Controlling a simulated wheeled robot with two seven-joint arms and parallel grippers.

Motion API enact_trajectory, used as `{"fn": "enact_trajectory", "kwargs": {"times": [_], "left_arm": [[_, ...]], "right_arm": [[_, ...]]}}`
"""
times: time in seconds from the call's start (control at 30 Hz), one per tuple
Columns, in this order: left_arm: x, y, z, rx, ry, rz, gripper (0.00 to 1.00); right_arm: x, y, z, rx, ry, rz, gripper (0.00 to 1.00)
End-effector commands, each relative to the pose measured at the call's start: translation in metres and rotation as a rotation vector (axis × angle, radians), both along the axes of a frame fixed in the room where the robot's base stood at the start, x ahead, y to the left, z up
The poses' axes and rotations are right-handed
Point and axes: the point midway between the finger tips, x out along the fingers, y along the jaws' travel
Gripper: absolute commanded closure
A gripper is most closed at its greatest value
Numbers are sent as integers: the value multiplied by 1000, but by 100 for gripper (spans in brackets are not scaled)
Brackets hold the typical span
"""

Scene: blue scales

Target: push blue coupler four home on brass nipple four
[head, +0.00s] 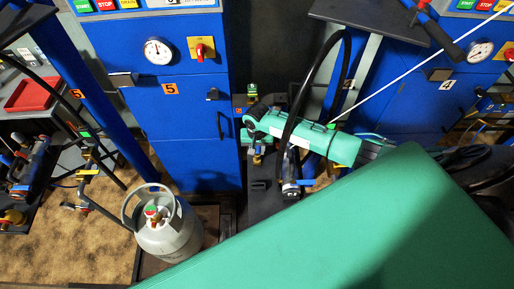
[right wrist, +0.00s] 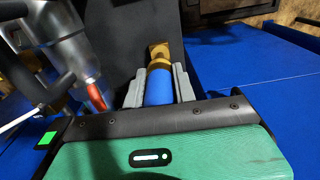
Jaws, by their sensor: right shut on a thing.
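In the right wrist view, my right gripper (right wrist: 160,76) is shut on a blue coupler (right wrist: 158,90), one grey finger on each side. A brass nipple (right wrist: 159,53) shows straight beyond the coupler, in line with it. They look to be touching, but I cannot tell how far the coupler is on. No number shows on either. In the head view, my teal right wrist covers most of this spot. A small brass piece (head: 257,160) shows just below it; I cannot tell if it is the same nipple. My left gripper is not in view.
A silver fitting with a black hose (head: 290,188) stands close beside my right wrist. A grey gas cylinder (head: 168,232) stands at lower left. Blue cabinets marked 5 (head: 170,125) and 4 (head: 425,95) stand behind. A dark rack with hoses (head: 40,190) is at far left.

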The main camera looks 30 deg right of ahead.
Motion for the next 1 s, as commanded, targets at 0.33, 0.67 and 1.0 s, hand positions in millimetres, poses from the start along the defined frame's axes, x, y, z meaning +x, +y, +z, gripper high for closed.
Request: {"fn": "enact_trajectory", "kwargs": {"times": [0.33, 0.67, 1.0], "left_arm": [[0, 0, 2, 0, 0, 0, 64], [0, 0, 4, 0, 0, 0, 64], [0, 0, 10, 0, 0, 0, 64]], "right_arm": [[0, 0, 0, 1, 0, 0, 97], [0, 0, 1, 1, 0, 0, 97], [0, 0, 0, 1, 0, 0, 97]]}}
